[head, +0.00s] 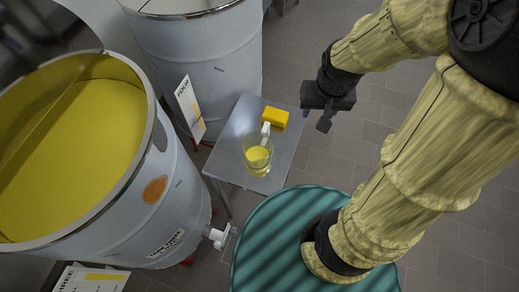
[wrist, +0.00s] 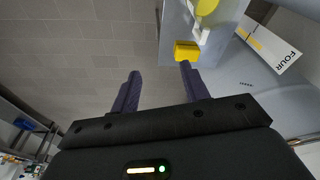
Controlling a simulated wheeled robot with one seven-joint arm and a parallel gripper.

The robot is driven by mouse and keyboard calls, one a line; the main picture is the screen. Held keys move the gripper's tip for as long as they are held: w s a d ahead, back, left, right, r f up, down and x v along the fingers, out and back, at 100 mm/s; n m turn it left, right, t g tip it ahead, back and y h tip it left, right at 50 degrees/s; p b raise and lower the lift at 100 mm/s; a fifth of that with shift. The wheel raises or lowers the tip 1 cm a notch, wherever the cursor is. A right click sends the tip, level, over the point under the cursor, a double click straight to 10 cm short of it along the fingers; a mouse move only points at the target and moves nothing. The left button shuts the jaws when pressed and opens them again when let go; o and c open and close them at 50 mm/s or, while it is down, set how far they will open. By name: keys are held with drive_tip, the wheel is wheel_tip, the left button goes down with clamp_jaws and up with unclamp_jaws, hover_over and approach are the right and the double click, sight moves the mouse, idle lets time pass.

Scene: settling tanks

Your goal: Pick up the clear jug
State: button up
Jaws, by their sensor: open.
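The clear jug (head: 257,158) stands upright on a small grey metal table (head: 226,160). It has a pale handle toward the back and yellow contents low inside. In the wrist view the jug (wrist: 206,8) is cut off by the top edge, with its handle toward the gripper. My gripper (head: 325,112) is in the air to the right of the table, apart from the jug. In the wrist view the gripper's two dark fingers (wrist: 160,88) are spread with nothing between them.
A yellow block (head: 275,118) sits on the table behind the jug; the wrist view shows it (wrist: 187,51) beyond the right fingertip. A large tank of yellow liquid (head: 185,200) stands left, another tank (head: 205,60) behind. A "FOUR" card (head: 189,108) is beside the table. Tiled floor lies right.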

drive_tip(key=w+a+f+m+g+b, duration=0.1)
drive_tip(key=w+a+f+m+b, duration=0.1)
drive_tip(key=w+a+f+b, duration=0.5)
drive_tip(key=m+g+b, duration=0.1)
drive_tip(key=m, duration=0.1)
hover_over(264, 126)
wheel_tip(264, 126, down, 4)
drive_tip(key=shift+f, duration=0.25)
wheel_tip(264, 126, down, 12)
drive_tip(key=shift+f+p, duration=0.1)
drive_tip(key=shift+p, duration=0.45)
